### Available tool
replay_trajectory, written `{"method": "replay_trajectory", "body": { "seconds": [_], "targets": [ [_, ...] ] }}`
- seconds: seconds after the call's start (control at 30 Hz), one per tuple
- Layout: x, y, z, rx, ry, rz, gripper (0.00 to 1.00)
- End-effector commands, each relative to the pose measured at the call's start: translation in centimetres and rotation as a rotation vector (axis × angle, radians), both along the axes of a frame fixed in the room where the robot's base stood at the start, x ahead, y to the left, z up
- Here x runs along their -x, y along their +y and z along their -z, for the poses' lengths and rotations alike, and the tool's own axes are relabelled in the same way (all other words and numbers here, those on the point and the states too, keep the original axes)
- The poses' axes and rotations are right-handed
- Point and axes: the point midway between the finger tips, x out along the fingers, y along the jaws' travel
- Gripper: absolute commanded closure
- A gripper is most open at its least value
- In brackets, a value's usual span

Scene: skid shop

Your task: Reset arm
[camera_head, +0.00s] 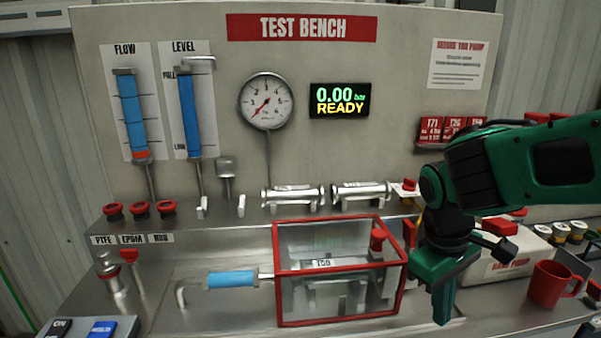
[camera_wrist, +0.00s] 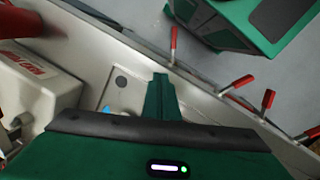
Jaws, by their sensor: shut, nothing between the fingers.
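My gripper (camera_head: 442,303) is green and black and points down at the right of the bench in the head view. Its fingers are together with nothing between them. It hangs just right of the red-framed clear box (camera_head: 281,300) and left of the white hand pump box (camera_head: 495,267). In the wrist view the closed fingertips (camera_wrist: 160,82) show above the metal bench surface.
A red mug (camera_head: 547,284) stands at the right. The display (camera_head: 340,100) reads 0.00 and READY. A dial gauge (camera_head: 266,101) and blue level tubes are on the panel. Red-handled levers (camera_wrist: 238,85) line the bench edge in the wrist view.

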Motion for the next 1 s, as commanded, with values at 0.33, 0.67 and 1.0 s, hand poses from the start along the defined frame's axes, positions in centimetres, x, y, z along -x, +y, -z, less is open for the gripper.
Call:
{"method": "replay_trajectory", "body": {
  "seconds": [0.33,0.67,1.0],
  "targets": [
    [7.4,-11.9,-0.4,-0.085,-0.069,0.678,1.00],
    [12.3,-15.1,0.1,-0.143,-0.103,1.017,1.00],
    [12.5,-15.1,0.2,-0.146,-0.103,1.032,1.00]
  ]
}}
